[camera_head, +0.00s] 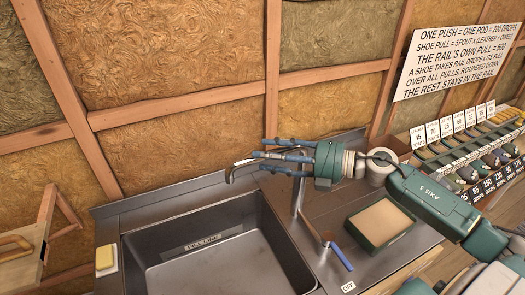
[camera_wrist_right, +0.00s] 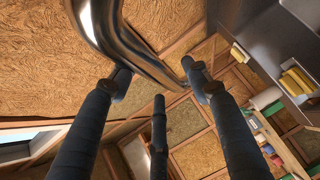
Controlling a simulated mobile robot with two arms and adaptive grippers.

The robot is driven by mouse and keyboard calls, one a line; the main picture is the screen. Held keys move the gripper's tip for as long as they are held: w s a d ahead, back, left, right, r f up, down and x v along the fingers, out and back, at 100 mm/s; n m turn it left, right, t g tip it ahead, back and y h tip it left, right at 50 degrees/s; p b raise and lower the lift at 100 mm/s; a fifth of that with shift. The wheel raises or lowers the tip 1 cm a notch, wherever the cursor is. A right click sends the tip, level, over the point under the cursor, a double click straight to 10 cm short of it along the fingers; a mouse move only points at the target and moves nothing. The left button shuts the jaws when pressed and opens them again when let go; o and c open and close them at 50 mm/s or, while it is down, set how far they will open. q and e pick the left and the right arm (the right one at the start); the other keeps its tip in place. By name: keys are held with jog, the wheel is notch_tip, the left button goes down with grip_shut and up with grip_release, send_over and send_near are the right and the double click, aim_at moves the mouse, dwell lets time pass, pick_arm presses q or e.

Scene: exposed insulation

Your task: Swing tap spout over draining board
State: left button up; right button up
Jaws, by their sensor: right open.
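The metal tap stands behind the lever at the right side of the sink basin (camera_head: 205,255). Its curved spout end (camera_head: 236,168) pokes out left of my right gripper, near the basin's back edge. My right gripper (camera_head: 262,156) is open around or beside the spout; its fingers and wrist hide part of the tube. In the right wrist view the shiny spout (camera_wrist_right: 135,45) runs at the fingertips (camera_wrist_right: 158,78); I cannot tell whether they touch it. The tap's blue lever (camera_head: 341,257) is at the front right of the basin. My left gripper is not in view.
The metal draining board (camera_head: 318,208) lies right of the basin. A green box with a tan top (camera_head: 379,223) stands on it. A yellow sponge (camera_head: 105,257) lies at the left. A rack of shoes (camera_head: 475,160) is at the right.

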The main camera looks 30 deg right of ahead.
jog(key=shift+x, duration=0.95)
jog(key=shift+s, duration=0.1)
grip_shut()
